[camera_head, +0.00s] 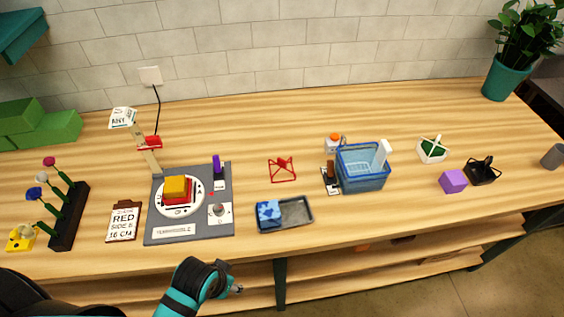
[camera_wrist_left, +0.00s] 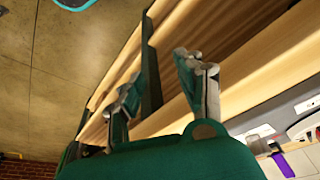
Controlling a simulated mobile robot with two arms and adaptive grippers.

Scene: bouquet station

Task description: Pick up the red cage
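The red cage (camera_head: 283,169) is a small open wire-like frame standing on the wooden table, right of the grey turntable board and behind the grey tray. Nothing touches it. My left gripper (camera_head: 236,289) is in front of the table's front edge, below the tabletop in the head view, well apart from the cage. In the left wrist view its two fingers (camera_wrist_left: 160,78) are spread with nothing between them. The red cage does not show in the left wrist view. My right gripper is in neither view.
The grey board (camera_head: 222,236) carries a round dial with red and yellow blocks. A grey tray (camera_head: 304,211) holds a blue block or sponge. A blue basket (camera_head: 364,181) stands right of the cage. The table behind the cage is clear.

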